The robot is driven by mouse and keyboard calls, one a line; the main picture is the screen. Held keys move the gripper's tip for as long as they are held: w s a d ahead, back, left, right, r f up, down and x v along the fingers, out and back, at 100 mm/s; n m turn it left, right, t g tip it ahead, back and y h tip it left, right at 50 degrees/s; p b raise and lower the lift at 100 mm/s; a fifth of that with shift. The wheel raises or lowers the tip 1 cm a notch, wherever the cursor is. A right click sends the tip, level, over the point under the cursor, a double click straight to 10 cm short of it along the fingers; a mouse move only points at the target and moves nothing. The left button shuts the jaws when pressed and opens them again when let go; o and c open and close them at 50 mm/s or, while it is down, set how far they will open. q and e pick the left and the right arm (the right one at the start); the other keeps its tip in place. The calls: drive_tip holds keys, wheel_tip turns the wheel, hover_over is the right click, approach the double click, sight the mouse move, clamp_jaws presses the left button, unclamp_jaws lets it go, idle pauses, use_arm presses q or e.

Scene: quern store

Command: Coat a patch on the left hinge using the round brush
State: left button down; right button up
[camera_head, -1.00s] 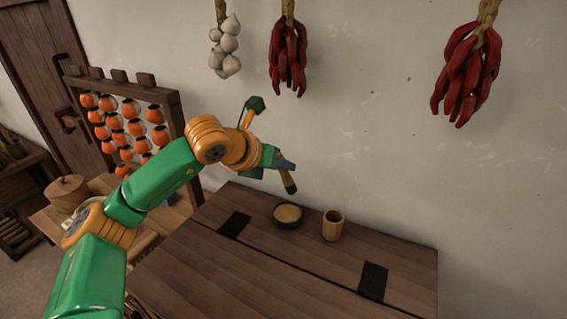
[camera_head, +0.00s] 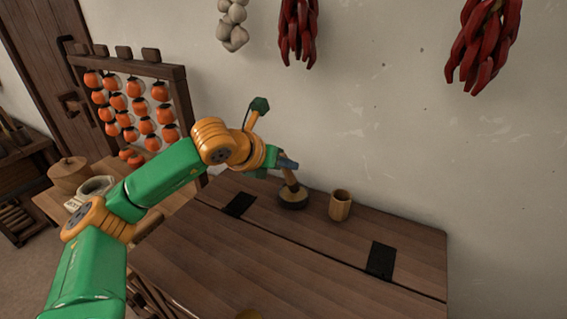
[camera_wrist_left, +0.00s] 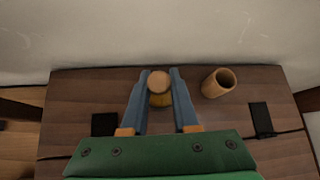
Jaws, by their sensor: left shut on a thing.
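My left gripper (camera_head: 288,166) is shut on the round brush (camera_head: 291,182), which points down at the dark bowl (camera_head: 293,201) on the wooden chest. The brush's lower end is at or in the bowl; the exact contact is unclear. In the left wrist view the brush's round handle end (camera_wrist_left: 159,79) shows between my blue fingers, with a yellowish patch below it. The left hinge (camera_head: 239,204) is a black plate on the chest lid, left of the bowl; it also shows in the wrist view (camera_wrist_left: 104,124). My right gripper is not in view.
A wooden cup (camera_head: 340,206) stands right of the bowl. A second black hinge (camera_head: 381,260) lies at the right on the chest top (camera_head: 300,265). A rack of orange fruit (camera_head: 178,100) stands at the left. Chillies (camera_head: 482,45) and garlic (camera_head: 232,28) hang on the wall.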

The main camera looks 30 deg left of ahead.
use_arm(q)
drive_tip(key=shift+f+b, duration=0.4)
idle(0.3)
drive_tip(key=shift+s+f+b, duration=0.15)
drive_tip(key=shift+b, duration=0.2)
idle(1.1)
wheel_tip(320, 180, up, 7)
drive_tip(key=p, duration=0.5)
drive_tip(key=shift+p, duration=0.3)
idle(0.4)
